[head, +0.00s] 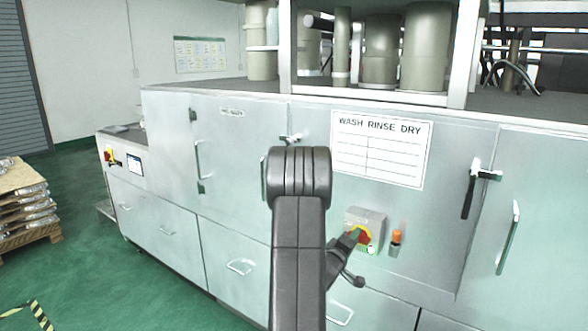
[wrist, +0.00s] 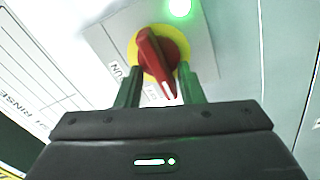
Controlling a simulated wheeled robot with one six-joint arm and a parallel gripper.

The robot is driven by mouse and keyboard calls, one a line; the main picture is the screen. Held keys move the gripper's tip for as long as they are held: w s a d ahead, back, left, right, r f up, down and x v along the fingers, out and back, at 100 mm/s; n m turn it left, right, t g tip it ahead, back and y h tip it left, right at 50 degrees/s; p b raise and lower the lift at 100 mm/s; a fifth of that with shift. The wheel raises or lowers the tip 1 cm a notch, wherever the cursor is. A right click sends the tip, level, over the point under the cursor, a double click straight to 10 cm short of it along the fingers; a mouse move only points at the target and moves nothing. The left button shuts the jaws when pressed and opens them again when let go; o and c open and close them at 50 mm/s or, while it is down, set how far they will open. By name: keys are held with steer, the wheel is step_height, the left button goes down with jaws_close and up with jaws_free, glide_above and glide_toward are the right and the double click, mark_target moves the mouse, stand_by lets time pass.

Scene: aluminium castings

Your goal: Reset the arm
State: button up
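A red rotary switch handle (wrist: 152,52) on a yellow disc (wrist: 134,46) sits on a grey box (head: 366,217) on the machine front. It also shows in the head view as a red and yellow switch (head: 365,238), partly hidden by my gripper. My gripper (wrist: 158,76) is at the switch, its two green-tinted fingers on either side of the handle. Gaps show between fingers and handle, so it looks open and not clamped. The handle's narrow end points toward my gripper. A green lamp (wrist: 180,7) is lit beside the switch.
An orange-topped fitting (head: 397,237) sticks out just right of the switch box. A black-handled latch (head: 469,193) and a door handle (head: 508,238) project farther right. A chart labelled WASH RINSE DRY (head: 380,150) is above. Green floor is free at left, near a loaded pallet (head: 25,205).

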steer(key=shift+r+m, duration=0.1)
steer(key=shift+m, duration=0.9)
steer(key=shift+s, duration=0.1)
